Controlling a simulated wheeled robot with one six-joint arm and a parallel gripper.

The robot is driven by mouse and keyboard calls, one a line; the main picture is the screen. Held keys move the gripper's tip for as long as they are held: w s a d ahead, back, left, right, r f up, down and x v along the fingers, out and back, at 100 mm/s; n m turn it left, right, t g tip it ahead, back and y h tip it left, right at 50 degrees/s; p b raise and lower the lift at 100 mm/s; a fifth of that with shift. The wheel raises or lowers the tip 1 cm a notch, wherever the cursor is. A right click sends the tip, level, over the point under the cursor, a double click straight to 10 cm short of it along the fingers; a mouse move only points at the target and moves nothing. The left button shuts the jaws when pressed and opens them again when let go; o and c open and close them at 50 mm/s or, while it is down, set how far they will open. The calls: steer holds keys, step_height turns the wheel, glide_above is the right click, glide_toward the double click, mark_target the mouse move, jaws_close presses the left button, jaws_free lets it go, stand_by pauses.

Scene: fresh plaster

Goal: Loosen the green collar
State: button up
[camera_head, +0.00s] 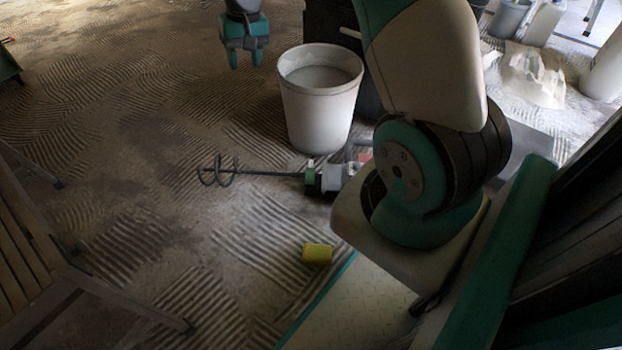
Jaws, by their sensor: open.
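The green collar (310,177) sits on a mixing tool lying on the floor, between its grey body (333,177) and the long dark shaft (265,173). The shaft ends at the left in a spiral paddle (218,171). The right end of the tool is partly hidden behind my arm. My gripper (244,60) hangs at the top of the view, pointing down, with its teal fingers apart and nothing visible between them. It is above and left of the collar in the picture, clear of the tool.
A white bucket (320,105) with pale contents stands just behind the tool. A yellow sponge (317,254) lies in front of it. A wooden slatted piece (35,250) stands at the left. A crumpled plastic bag (532,77) lies at the back right. The ridged floor left of the paddle is clear.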

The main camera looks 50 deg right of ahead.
steer(key=d+f+m+b, duration=0.2)
steer(key=d+f+b, duration=0.4)
steer(key=f, duration=0.5)
steer(key=d+f+m+b, duration=0.25)
steer(key=d+f, duration=0.45)
steer(key=f, duration=0.5)
steer(key=m+g+h+b, duration=0.1)
steer(key=m+b, duration=0.1)
steer(key=b, duration=0.4)
glide_above(311, 172)
steer(key=w+d, duration=0.4)
step_height(311, 172, down, 12)
steer(key=f+b, duration=0.4)
steer(key=f, duration=0.4)
steer(key=f+b, duration=0.5)
steer(key=f, duration=0.4)
steer(key=shift+s+d, duration=0.15)
steer(key=shift+s, duration=0.05)
jaws_close()
